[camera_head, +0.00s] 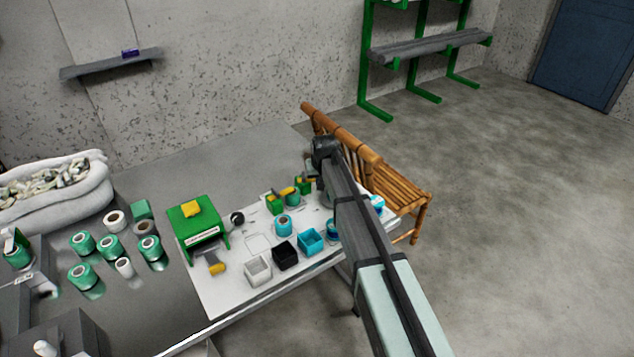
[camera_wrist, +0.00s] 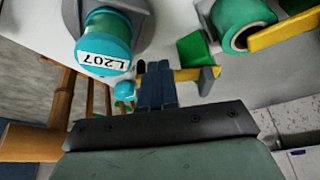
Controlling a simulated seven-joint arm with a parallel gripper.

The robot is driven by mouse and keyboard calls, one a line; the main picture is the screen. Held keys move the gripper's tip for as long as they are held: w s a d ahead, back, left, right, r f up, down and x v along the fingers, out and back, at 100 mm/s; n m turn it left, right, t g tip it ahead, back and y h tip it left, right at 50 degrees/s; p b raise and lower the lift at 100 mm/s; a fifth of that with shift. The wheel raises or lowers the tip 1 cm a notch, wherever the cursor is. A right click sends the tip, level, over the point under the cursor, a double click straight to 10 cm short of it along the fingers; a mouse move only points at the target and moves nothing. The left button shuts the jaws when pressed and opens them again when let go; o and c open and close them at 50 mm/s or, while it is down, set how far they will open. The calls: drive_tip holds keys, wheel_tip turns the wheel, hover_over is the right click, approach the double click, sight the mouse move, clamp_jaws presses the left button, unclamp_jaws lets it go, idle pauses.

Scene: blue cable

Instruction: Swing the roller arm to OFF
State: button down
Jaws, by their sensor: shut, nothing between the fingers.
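My gripper (camera_wrist: 157,85) is shut and empty, its dark fingers together in the lower middle of the wrist view. Just right of the fingertips is a short yellow arm (camera_wrist: 192,74) with a dark end, beside a green block (camera_wrist: 193,48). Farther right, a longer yellow bar (camera_wrist: 285,32) lies by a green roller (camera_wrist: 240,28). I cannot tell which is the roller arm, whether my fingers touch the short one, or read any OFF mark. In the head view, green-and-yellow fixtures (camera_head: 275,203) stand near my gripper, partly hidden by my arm.
A cyan spool labelled L207 (camera_wrist: 104,48) stands left of my fingers. The white board (camera_head: 220,295) holds a green stand (camera_head: 192,220), a black box (camera_head: 286,256), a cyan box (camera_head: 311,241) and a white box (camera_head: 258,270). A bamboo bench (camera_head: 395,185) stands beyond the table edge.

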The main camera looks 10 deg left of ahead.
drive_tip(key=w+n, duration=0.1)
drive_tip(key=n, duration=0.1)
drive_tip(key=w+n+y, duration=0.1)
drive_tip(key=shift+w+d+n+g, duration=0.1)
drive_tip(key=shift+w+n+g, duration=0.05)
drive_tip(key=shift+n+g, duration=0.25)
drive_tip(key=shift+w, duration=0.6)
drive_tip(key=shift+w+a, duration=0.15)
drive_tip(key=shift+a, duration=0.05)
drive_tip(key=v, duration=1.4)
drive_tip(key=shift+d+f, duration=0.1)
